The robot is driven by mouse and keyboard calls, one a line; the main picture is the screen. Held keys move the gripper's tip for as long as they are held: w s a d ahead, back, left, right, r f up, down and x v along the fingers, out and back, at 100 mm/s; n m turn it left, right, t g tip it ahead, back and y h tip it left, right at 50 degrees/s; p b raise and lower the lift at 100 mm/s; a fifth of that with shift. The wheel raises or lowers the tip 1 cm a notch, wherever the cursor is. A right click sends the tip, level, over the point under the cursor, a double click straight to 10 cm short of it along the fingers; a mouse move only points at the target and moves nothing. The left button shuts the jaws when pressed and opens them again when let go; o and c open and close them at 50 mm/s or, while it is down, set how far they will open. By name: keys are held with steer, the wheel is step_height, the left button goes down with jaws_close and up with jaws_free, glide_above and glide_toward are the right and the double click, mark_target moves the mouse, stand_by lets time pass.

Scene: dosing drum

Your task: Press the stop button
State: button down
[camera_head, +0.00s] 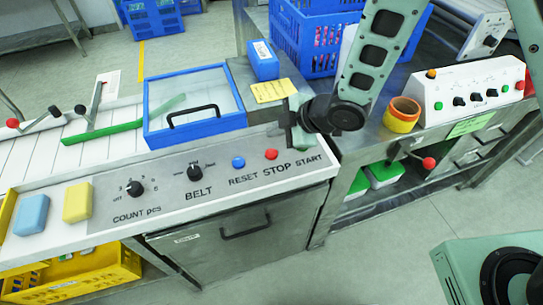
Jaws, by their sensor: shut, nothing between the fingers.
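The stop button (271,154) is a small red knob just above the printed word STOP on the sloped white control panel (120,222). A blue button (238,162) sits to its left, above RESET. The word START (308,160) is to its right; any button above it is hidden behind my gripper. My gripper (297,138) is shut and empty, above the right end of the panel, a little right of the red button. It does not cover the red button. Whether its tip touches the panel is hard to tell.
COUNT (134,188) and BELT (194,171) knobs sit further left on the panel. A blue-framed clear cover (195,105) lies behind it. On the right are an orange-yellow tape roll (402,114) and a white control box (470,90). Yellow and blue sponges (31,215) lie at left.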

mark_target(276, 154)
step_height(276, 154, down, 5)
steer(key=b, duration=0.3)
stand_by(1.9)
steer(key=shift+f+b, duration=0.4)
steer(key=shift+b, duration=0.25)
steer(key=shift+f+b, duration=0.45)
steer(key=shift+f, duration=0.05)
stand_by(0.3)
steer(key=shift+r, duration=0.1)
steer(key=shift+r+p, duration=0.65)
steer(key=shift+r, duration=0.15)
steer(key=shift+r+p, duration=1.85)
steer(key=shift+r, duration=0.75)
steer(key=shift+f, duration=0.1)
